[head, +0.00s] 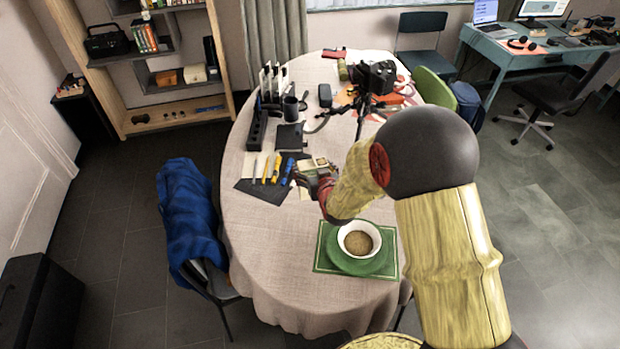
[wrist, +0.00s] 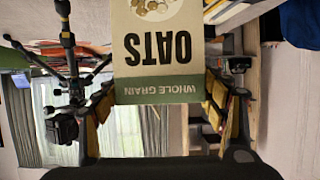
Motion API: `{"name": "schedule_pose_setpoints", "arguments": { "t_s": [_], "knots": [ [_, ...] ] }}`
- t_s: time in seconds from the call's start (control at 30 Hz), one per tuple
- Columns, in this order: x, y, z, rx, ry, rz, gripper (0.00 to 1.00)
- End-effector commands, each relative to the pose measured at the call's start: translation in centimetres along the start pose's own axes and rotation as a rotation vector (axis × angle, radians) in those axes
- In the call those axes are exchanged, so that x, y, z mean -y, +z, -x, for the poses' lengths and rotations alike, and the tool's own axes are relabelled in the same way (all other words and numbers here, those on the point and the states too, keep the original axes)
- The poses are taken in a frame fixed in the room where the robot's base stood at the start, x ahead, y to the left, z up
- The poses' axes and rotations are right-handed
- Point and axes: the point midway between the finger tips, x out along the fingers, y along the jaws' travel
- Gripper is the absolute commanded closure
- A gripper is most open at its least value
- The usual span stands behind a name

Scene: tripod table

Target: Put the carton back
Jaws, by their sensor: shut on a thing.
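The carton (wrist: 158,50) fills the upper middle of the wrist view. It is cream with a green band and reads "OATS" and "WHOLE GRAIN", upside down in this picture. My gripper (wrist: 160,88) is shut on it, with one yellow-and-dark finger on each side. In the head view, my gripper (head: 318,180) is above the middle-left of the cloth-covered table (head: 250,215). The carton shows there only as a small pale piece at the fingers, partly hidden by my wrist. I cannot tell whether its base touches the table.
A white bowl (head: 359,239) of brown food sits on a green plate and mat at the near end. A dark mat (head: 262,188) with tools lies left of my gripper. A black tripod (head: 370,85), a mug (head: 290,109) and a rack crowd the far half. The near left tabletop is clear.

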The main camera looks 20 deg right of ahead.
Motion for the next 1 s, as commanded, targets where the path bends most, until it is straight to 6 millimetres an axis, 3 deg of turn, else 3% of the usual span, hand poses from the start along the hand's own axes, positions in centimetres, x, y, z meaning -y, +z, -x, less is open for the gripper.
{"name": "schedule_pose_setpoints", "arguments": {
  "t_s": [0.1,0.37,0.53,1.0],
  "knots": [
    [0.1,0.8,-1.9,-0.005,0.000,0.000,0.82],
    [0.2,1.5,-3.4,-0.006,0.000,0.001,0.82],
    [0.2,3.9,-4.5,-0.003,0.000,0.001,0.82],
    [0.2,4.7,-4.8,-0.006,0.000,0.000,0.82]
  ]
}}
